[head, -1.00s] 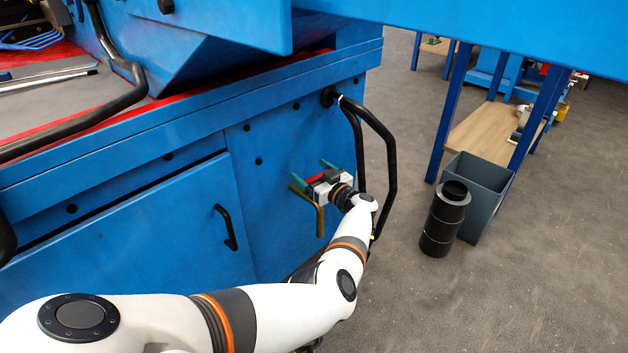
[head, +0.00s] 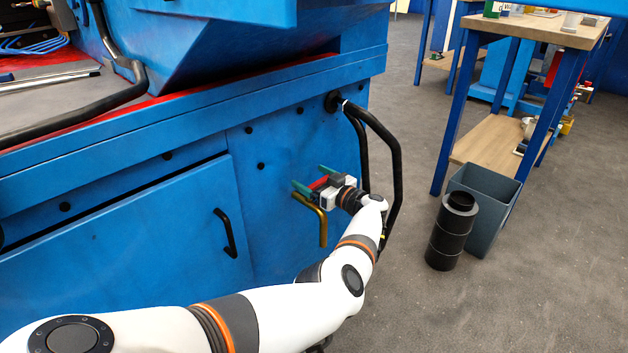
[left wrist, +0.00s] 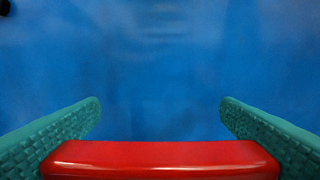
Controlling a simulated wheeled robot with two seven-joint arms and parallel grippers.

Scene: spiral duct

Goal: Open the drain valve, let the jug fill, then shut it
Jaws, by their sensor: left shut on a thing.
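The drain valve's red lever (head: 318,183) is on the blue cabinet's front panel, above a bent brass spout (head: 322,228). My left gripper (head: 316,180), with green fingers, is shut on the red lever. In the left wrist view the red lever (left wrist: 160,160) spans between the two green fingertips, with the blue panel behind. The valve body is mostly hidden by the gripper. I see no jug under the spout; my arm covers part of that area. My right gripper is not in view.
A black pipe handle (head: 394,165) curves out close to the right of my gripper. A black cylinder (head: 447,235) and a grey bin (head: 490,200) stand on the floor at right. A wooden-topped bench (head: 545,30) is behind them. Open floor lies front right.

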